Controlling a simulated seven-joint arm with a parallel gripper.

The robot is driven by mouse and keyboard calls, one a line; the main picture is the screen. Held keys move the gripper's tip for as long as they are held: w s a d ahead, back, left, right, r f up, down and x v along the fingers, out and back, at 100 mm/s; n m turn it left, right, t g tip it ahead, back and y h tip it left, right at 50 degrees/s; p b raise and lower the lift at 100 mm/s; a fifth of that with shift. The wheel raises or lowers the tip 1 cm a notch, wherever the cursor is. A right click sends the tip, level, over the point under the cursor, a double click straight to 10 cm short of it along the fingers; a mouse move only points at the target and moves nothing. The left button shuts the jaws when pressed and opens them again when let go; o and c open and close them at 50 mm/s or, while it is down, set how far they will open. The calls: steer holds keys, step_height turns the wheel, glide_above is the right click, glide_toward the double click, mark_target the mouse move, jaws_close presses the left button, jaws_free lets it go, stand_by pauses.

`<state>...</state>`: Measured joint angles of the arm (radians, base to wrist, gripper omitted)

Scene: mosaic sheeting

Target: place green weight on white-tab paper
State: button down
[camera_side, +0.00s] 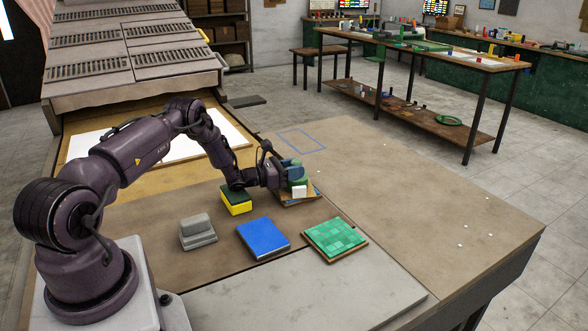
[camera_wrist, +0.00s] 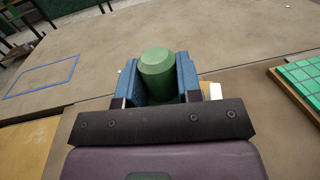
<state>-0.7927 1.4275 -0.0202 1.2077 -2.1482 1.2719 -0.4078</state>
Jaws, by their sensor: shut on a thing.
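The green weight (camera_wrist: 157,72) is a rounded, faceted block between the blue fingers of my gripper (camera_wrist: 158,82), which is shut on it. In the side view, my gripper (camera_side: 292,171) holds the green weight (camera_side: 298,183) over or at a small stack of sheets (camera_side: 306,201) with a blue and brownish edge. A white block or tab (camera_side: 299,191) shows at this stack, just below the weight. A white piece (camera_wrist: 215,91) also shows right of the fingers in the wrist view. I cannot tell whether the weight touches the stack. My gripper hides part of the stack.
A green-and-yellow block (camera_side: 236,201) and a grey stepped block (camera_side: 197,232) stand to the left. A blue pad (camera_side: 262,239) and a green mosaic sheet (camera_side: 336,239) lie in front. A blue outline (camera_side: 301,141) marks clear table behind; the table's right side is mostly free.

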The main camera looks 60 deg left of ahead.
steer(key=c, duration=0.8)
jaws_free()
